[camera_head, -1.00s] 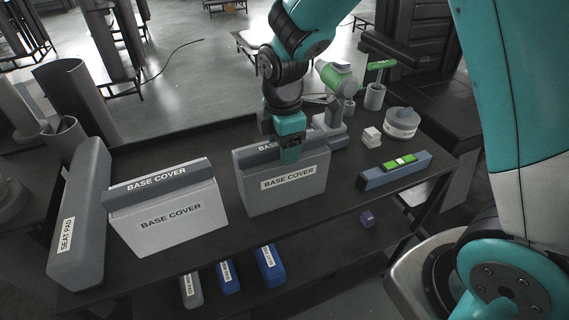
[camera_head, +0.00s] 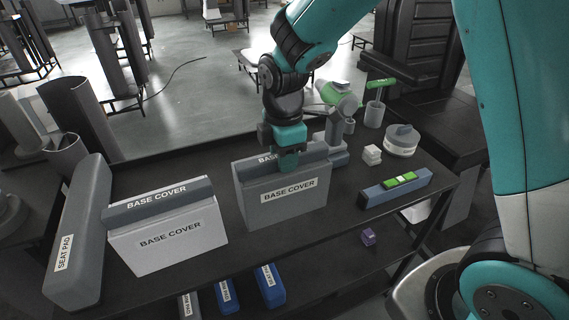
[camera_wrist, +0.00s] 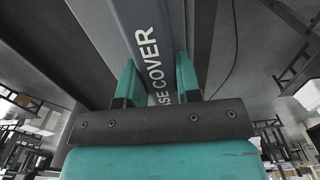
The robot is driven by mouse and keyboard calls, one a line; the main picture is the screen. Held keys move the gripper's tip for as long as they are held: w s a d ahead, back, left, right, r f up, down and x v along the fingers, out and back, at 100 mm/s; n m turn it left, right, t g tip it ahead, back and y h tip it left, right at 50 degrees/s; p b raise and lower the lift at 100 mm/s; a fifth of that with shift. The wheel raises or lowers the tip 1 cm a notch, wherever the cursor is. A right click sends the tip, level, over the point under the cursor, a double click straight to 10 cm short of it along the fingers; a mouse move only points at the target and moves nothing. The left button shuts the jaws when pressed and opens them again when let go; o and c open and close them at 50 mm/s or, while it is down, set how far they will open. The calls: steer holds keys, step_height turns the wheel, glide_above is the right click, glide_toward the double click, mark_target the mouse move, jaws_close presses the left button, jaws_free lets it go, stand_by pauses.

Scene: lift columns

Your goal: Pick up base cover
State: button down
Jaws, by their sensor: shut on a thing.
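A grey base cover (camera_head: 252,210) stands upright at the middle of the dark table, with a white label on its front and another along its top. My gripper (camera_head: 288,162) is over the middle of its top edge, pointing down. In the wrist view the two teal fingers (camera_wrist: 158,85) sit on either side of the top bar lettered "BASE COVER" (camera_wrist: 128,22), shut on it. The fingertips are partly hidden by the cover. A second, lighter base cover (camera_head: 190,252) stands to the left, apart from my gripper.
A long seat pad (camera_head: 84,215) lies at the left. White blocks (camera_head: 372,154), a round canister (camera_head: 402,140) and a blue-grey bar with a green piece (camera_head: 395,188) are at the right. Blue pieces (camera_head: 270,290) and a purple piece (camera_head: 368,237) are lower down.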

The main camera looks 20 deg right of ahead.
step_height(320, 180, up, 20)
steer(key=p, duration=0.2)
steer(key=shift+r, duration=0.25)
